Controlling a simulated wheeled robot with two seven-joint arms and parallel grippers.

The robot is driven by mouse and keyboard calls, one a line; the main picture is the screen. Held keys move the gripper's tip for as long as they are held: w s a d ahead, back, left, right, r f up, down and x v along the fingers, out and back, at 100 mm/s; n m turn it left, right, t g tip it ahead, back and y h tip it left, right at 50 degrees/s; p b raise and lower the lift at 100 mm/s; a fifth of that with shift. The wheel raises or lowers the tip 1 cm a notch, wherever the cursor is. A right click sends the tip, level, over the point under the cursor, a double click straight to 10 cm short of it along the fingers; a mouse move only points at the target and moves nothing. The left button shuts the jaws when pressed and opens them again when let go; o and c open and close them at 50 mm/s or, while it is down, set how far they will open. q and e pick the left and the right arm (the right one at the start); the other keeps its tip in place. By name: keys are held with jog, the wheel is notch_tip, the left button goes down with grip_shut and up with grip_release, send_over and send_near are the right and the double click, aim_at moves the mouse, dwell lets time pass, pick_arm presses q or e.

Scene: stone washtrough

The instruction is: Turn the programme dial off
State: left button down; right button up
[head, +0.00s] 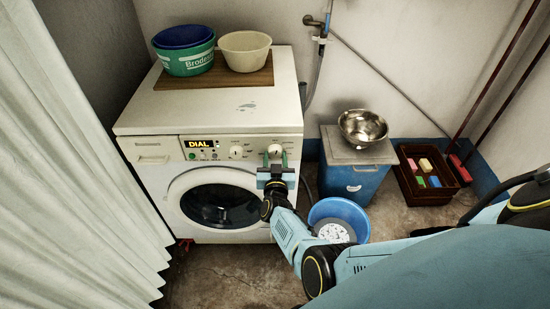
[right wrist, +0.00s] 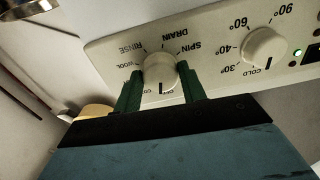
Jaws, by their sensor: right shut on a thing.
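The washing machine (head: 150,165) stands in the middle left, its lit display (head: 198,143) reading "DIAL". The programme dial (head: 275,150) is a round cream knob at the right end of its panel. In the right wrist view the dial (right wrist: 160,72) appears upside down, with SPIN, DRAIN, RINSE and WOOL around it. Its dark mark points down in that picture; the lettering there is partly covered by my fingers. My right gripper (head: 275,160) is shut on the dial, one green finger on each side (right wrist: 161,88). My left gripper is not in view.
A temperature knob (right wrist: 265,47) sits beside the dial. Bowls (head: 245,50) stand on a board on the machine top. A blue tub (head: 350,211), a lidded blue bin (head: 352,182) with a metal bowl, and a red crate (head: 408,181) stand to the right. A pale curtain (head: 65,170) hangs left.

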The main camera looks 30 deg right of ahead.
jog(key=shift+n, duration=1.2)
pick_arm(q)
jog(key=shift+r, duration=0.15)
pick_arm(e)
jog(key=shift+n, duration=0.3)
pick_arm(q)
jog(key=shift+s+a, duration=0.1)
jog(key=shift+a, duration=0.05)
pick_arm(e)
jog(key=o, duration=1)
pick_arm(q)
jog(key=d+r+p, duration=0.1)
jog(key=p, duration=0.1)
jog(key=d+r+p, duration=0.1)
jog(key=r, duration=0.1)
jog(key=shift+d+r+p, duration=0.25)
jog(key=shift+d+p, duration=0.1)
jog(key=shift+p, duration=0.05)
pick_arm(e)
jog(key=v, duration=1.3)
jog(key=shift+s+a, duration=0.1)
jog(key=shift+s, duration=0.05)
